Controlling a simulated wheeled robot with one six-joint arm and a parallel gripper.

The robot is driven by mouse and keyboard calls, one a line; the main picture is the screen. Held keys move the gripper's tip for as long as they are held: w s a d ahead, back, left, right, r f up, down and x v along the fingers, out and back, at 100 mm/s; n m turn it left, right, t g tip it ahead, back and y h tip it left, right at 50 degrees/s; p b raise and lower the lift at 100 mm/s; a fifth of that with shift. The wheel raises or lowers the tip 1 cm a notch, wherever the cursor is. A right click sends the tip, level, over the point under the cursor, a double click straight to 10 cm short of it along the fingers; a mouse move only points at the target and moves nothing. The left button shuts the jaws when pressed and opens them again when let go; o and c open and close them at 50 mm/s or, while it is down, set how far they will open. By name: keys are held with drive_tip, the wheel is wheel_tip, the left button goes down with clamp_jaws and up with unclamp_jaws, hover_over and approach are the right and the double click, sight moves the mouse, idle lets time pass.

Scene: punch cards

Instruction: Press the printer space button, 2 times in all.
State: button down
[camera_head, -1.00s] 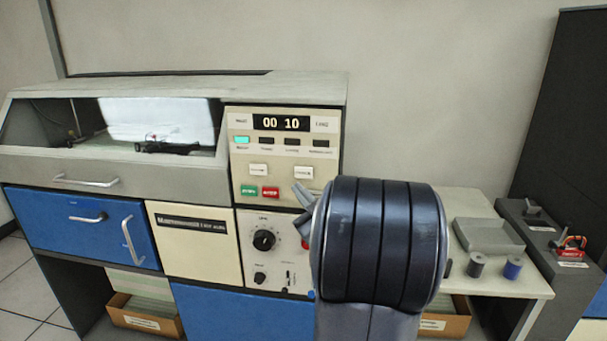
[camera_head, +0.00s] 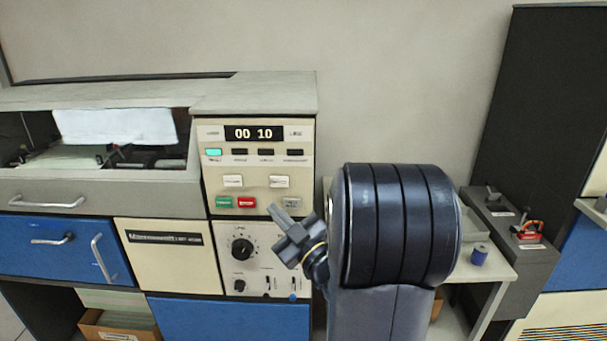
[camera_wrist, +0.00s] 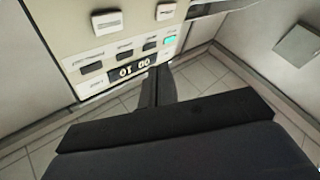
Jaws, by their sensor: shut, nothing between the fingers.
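The printer (camera_head: 258,92) stands at left with a cream control panel (camera_head: 300,218). Its display (camera_head: 254,134) reads 00 10 and a green lamp (camera_head: 213,152) is lit. The panel carries two white buttons (camera_head: 232,181) (camera_head: 279,182), a green one (camera_head: 223,202), a red one (camera_head: 246,202) and a pale one (camera_head: 291,202). The labels are too small to tell which is space. My gripper (camera_head: 274,210) is shut and empty, its tip just left of and below the pale button in the picture; contact cannot be told. In the wrist view my gripper (camera_wrist: 158,72) points toward the panel, seen upside down.
Below the buttons is a panel with a black knob (camera_head: 242,249). White paper (camera_head: 115,126) shows in the printer's window. Right of my arm are a side table (camera_head: 500,266) with a blue spool (camera_head: 479,254) and a dark grey unit (camera_head: 510,225).

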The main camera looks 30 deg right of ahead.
idle(0.4)
drive_tip(key=p, duration=0.2)
approach(270, 179)
drive_tip(key=w+a+r, duration=0.1)
drive_tip(key=w+a, duration=0.1)
drive_tip(key=w, duration=0.1)
drive_tip(key=shift+w+d+r+b, duration=0.2)
drive_tip(key=shift+w+d+b, duration=0.25)
drive_tip(key=shift+w, duration=0.1)
idle(0.7)
drive_tip(key=shift+w, duration=0.1)
idle(0.8)
drive_tip(key=shift+w+d+b, duration=0.2)
drive_tip(key=shift+w+b, duration=0.05)
drive_tip(key=shift+b, duration=0.2)
